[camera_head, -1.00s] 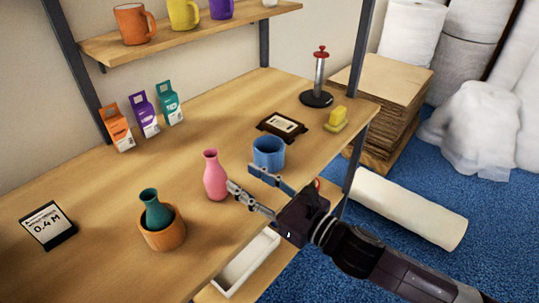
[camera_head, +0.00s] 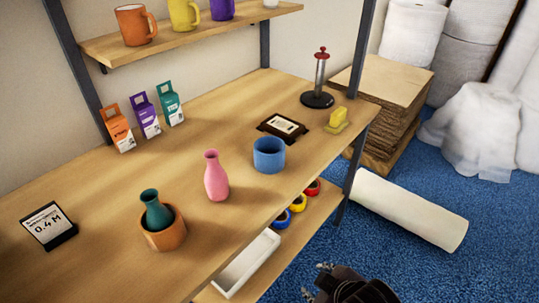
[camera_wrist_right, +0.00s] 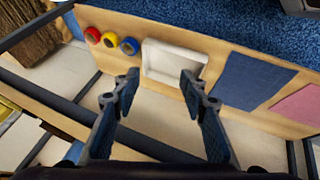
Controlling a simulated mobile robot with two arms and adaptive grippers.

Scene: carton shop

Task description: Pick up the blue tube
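The blue tube (camera_head: 268,156) is a short, wide, hollow cylinder standing upright near the front edge of the table, right of the pink vase (camera_head: 216,178). Nothing holds it. My right gripper (camera_head: 314,280) is at the bottom of the head view, in front of and below the table edge, well apart from the tube. In the right wrist view its two fingers (camera_wrist_right: 160,82) are spread with nothing between them. The blue tube does not show clearly in that view. My left gripper is not in view.
A teal vase (camera_head: 152,208) stands in an orange pot (camera_head: 164,238). A dark framed card (camera_head: 282,127) and a yellow block (camera_head: 337,119) lie behind the tube. The lower shelf holds a white tray (camera_wrist_right: 172,62) and red, yellow and blue tape rolls (camera_wrist_right: 110,40).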

